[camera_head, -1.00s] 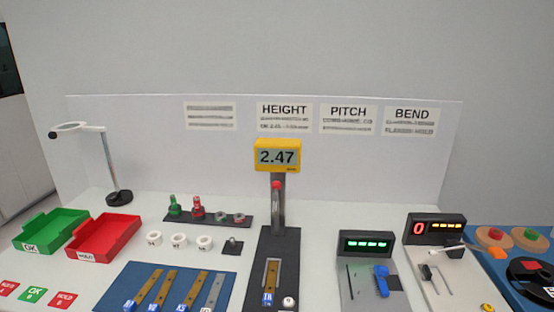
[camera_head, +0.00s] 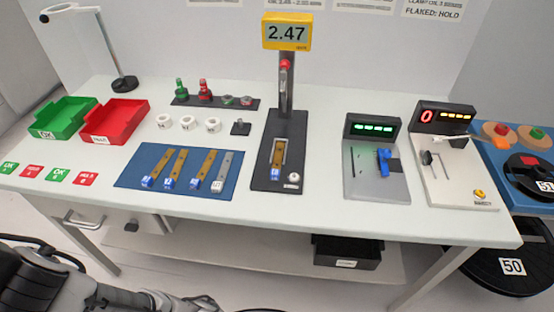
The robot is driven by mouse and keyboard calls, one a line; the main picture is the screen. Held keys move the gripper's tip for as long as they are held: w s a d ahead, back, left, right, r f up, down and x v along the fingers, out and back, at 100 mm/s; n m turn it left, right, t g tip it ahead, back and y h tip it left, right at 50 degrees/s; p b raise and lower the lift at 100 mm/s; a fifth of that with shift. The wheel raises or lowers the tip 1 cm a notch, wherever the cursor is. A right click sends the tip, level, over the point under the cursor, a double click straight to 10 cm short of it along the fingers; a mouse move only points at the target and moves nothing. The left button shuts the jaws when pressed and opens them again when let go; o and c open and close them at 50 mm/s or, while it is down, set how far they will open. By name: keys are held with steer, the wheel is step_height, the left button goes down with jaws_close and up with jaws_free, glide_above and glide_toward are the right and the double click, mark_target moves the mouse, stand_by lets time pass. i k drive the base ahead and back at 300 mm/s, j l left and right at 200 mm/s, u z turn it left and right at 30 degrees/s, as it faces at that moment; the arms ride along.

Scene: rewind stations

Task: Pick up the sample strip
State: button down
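Several narrow strips lie side by side on a blue mat (camera_head: 128,181): brass-coloured ones (camera_head: 158,165), (camera_head: 180,166), (camera_head: 206,167) and a grey one (camera_head: 223,168). The brass ones have blue-and-white tags at their near ends; the grey one's tag looks white. Another brass strip (camera_head: 279,153) with a blue tag sits in the black height gauge (camera_head: 262,166), under a yellow display (camera_head: 287,33) reading 2.47. I cannot tell which is the sample strip. Dark parts of my arm show at the lower left, below the table's front edge; my gripper's fingers are not visible.
Green (camera_head: 62,118) and red (camera_head: 114,121) trays stand at the left, with a magnifier lamp (camera_head: 122,83) behind. White rings (camera_head: 187,123) and a black rack (camera_head: 215,100) lie behind the mat. Pitch (camera_head: 374,183) and bend (camera_head: 458,185) stations stand right. A black bin (camera_head: 346,252) is underneath.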

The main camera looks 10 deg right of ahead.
mark_target(275, 171)
steer(key=j+z, duration=0.2)
steer(key=z, duration=0.15)
steer(key=i+j+z, duration=0.1)
steer(key=z, duration=0.25)
steer(key=j+z, duration=0.35)
